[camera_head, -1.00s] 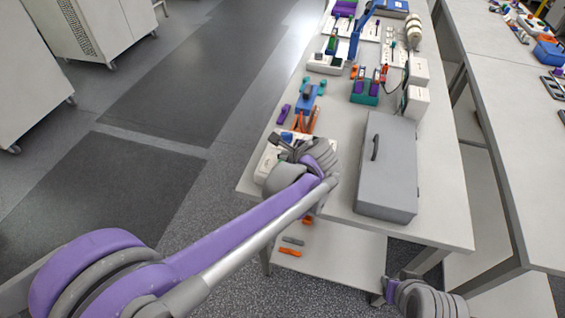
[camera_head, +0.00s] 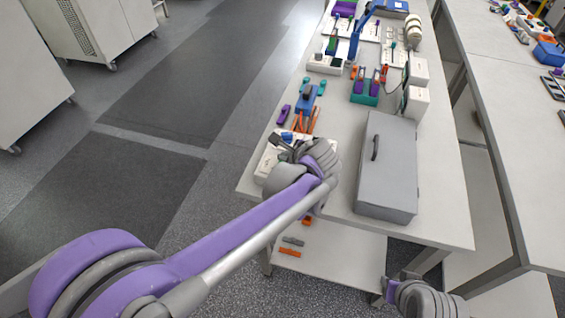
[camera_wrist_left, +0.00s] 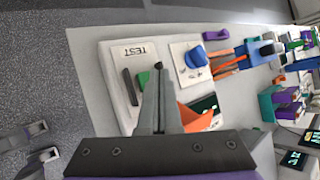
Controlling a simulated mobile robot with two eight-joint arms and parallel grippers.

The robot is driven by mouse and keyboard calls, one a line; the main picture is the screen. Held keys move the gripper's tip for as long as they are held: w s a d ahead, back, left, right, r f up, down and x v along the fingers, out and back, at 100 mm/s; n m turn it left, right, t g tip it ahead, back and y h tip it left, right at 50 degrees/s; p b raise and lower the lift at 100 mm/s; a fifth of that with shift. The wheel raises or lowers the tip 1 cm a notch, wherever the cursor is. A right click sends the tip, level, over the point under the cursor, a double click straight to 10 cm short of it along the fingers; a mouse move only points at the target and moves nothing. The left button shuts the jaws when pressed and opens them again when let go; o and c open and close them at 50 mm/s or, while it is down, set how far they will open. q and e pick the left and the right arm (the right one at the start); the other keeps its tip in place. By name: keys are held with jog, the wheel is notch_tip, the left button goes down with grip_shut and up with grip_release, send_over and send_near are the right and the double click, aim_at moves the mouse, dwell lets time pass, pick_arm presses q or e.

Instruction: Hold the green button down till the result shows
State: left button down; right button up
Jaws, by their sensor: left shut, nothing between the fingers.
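A white panel marked TEST (camera_wrist_left: 118,72) lies near the table's front left corner in the left wrist view. Its green button (camera_wrist_left: 143,79) shows just beside my left gripper's fingers. The panel is partly hidden by my arm in the head view (camera_head: 268,161). My left gripper (camera_wrist_left: 159,70) is shut and empty, its fingertips over the panel close to the button. I cannot tell whether they touch it. The left gripper also shows in the head view (camera_head: 279,144). My right gripper (camera_head: 388,289) hangs low by the table's front edge; its jaw opening is unclear. No result is readable.
A grey case (camera_head: 388,165) with a handle stands to the right on the table (camera_head: 342,190). Blue and orange parts (camera_head: 306,115) lie beyond the panel. An orange piece (camera_wrist_left: 198,118) is right of my fingers. Loose parts lie on the lower shelf (camera_head: 340,250).

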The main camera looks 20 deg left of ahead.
pick_arm(q)
jog(key=shift+f, duration=0.15)
pick_arm(e)
jog(key=shift+f, duration=0.15)
pick_arm(q)
jog(key=shift+f+b, duration=0.3)
pick_arm(e)
jog(key=shift+s+f, duration=0.2)
jog(key=shift+f, duration=0.05)
pick_arm(q)
jog(key=shift+f, duration=0.4)
pick_arm(e)
jog(key=shift+s+f, duration=0.1)
jog(key=shift+f, duration=0.25)
pick_arm(q)
jog(key=shift+r, duration=0.1)
pick_arm(e)
jog(key=shift+r, duration=0.1)
dwell(4.2)
pick_arm(q)
jog(key=shift+r, duration=0.75)
pick_arm(e)
jog(key=shift+w+r, duration=0.3)
jog(key=shift+r, duration=0.2)
